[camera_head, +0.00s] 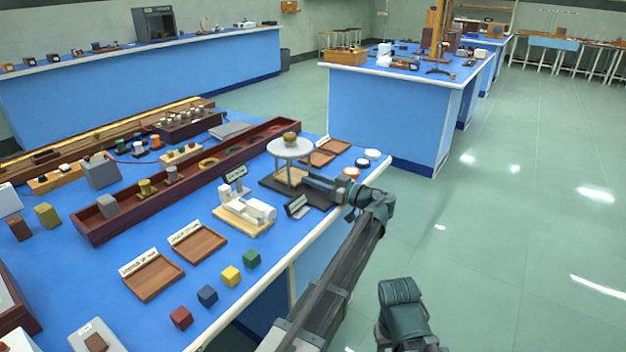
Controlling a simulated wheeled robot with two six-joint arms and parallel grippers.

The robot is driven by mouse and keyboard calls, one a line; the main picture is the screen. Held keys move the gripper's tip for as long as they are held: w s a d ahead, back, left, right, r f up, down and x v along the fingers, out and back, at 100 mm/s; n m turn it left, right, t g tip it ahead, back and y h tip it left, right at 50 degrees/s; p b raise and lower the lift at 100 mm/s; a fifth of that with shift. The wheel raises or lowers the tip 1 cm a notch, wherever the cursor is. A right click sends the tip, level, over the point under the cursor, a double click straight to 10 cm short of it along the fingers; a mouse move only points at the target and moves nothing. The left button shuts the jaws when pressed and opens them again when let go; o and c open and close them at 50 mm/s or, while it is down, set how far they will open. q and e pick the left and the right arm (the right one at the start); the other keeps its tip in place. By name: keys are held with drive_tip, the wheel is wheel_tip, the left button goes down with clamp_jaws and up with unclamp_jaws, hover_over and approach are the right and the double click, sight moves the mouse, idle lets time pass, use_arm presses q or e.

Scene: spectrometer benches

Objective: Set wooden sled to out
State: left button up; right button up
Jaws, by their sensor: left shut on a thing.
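The wooden sled (285,183), a light wood piece, lies low on a dark base, under a white round-topped stand (290,148) with a small brownish object on top. Part of the sled is hidden by the stand's legs. My left gripper (308,182) reaches in from the right at the sled's near right side, low over the dark base. It is shut on what appears to be the sled; the contact is small and partly hidden. Small dark signs stand beside the base, one on the left (236,173) and one in front (298,204); their text is unreadable. My right gripper is not clearly visible.
A white device on a wooden board (243,212) stands left of the base. Brown trays (153,277) and coloured cubes (231,276) lie nearer. A long dark red trough (190,181) runs behind. White and orange discs (351,173) sit near the table's right edge. Floor to the right is clear.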

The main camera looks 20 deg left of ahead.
use_arm(q)
clamp_jaws()
